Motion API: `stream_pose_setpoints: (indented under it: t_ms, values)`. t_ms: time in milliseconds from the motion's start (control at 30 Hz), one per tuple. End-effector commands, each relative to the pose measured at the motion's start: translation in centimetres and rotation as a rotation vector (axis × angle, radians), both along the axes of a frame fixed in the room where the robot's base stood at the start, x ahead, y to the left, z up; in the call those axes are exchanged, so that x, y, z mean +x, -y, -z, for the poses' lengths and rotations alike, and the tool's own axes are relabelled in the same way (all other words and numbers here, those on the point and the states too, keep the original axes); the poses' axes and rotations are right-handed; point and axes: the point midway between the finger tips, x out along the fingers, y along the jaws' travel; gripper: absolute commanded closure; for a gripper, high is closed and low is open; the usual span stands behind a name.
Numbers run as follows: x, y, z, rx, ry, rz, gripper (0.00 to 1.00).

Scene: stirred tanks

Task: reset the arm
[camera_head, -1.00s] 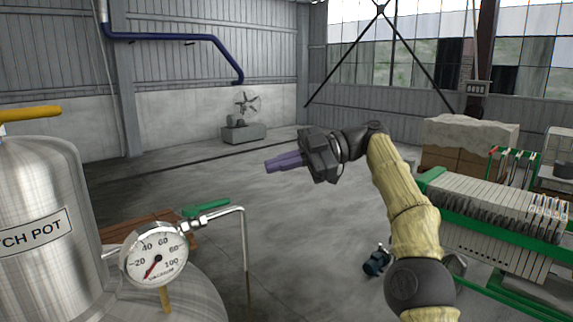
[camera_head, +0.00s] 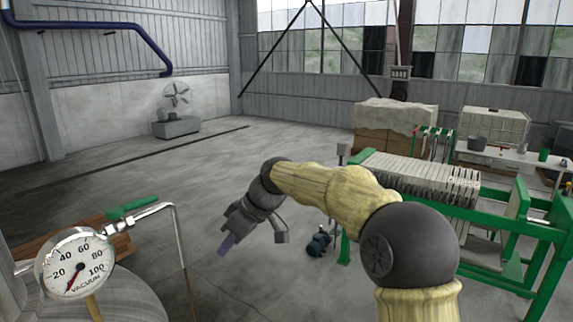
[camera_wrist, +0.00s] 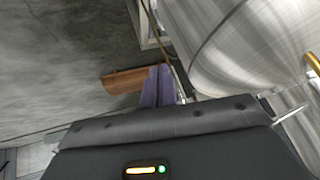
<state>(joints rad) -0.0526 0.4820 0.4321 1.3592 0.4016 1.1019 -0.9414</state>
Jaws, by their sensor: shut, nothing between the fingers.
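My gripper (camera_head: 226,245) is in the middle of the head view, pointing down and to the left over open floor. My arm is bent, with its elbow large at the right. In the wrist view the two purple fingers (camera_wrist: 158,86) lie side by side, shut, with nothing between them. The gripper touches nothing that I can see.
A steel tank with a vacuum gauge (camera_head: 76,265) and a green-handled valve (camera_head: 133,207) stands at the lower left; the tank's wall (camera_wrist: 235,50) fills the wrist view's upper right. A green-framed filter press (camera_head: 420,185) stands at the right.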

Motion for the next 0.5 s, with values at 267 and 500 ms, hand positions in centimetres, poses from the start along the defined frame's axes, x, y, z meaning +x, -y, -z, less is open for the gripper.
stream_pose_setpoints:
  t_ms: [267, 500]
  values:
    - [-2.7, 8.7, 6.7, -0.207, -0.076, 0.38, 1.0]
    - [-7.1, 17.1, 11.3, -0.325, -0.113, 0.7, 1.0]
